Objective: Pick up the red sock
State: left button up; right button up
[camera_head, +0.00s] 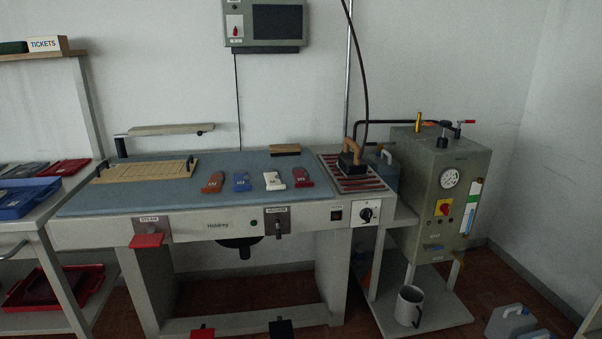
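Several small sock-shaped pieces with pale labels lie in a row on the blue-grey top of the pressing table (120,202). The red sock (303,178) is dark red and lies flat at the right end of the row, near the iron rest. A white sock (274,180) is just left of it, then a blue sock (241,182). A rust-orange sock (213,182) is at the left end. The red sock is uncovered and apart from the white one. Neither of my grippers shows in the head view.
An iron (349,164) stands on a red-striped rest (358,184) right of the socks. A brush (285,150) lies behind them, a wooden board (144,171) to the left. A steam boiler (440,190) stands right of the table. The tabletop before the socks is clear.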

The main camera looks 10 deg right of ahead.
aim_at(302, 179)
jog(key=i+l+u, duration=0.2)
jog(key=i+l, duration=0.55)
jog(key=l, duration=0.3)
jog(key=i+l+u, duration=0.15)
jog(key=l, duration=0.25)
jog(key=i+l, duration=0.1)
jog(key=l, duration=0.25)
jog(key=i+l+u, duration=0.15)
jog(key=l, duration=0.3)
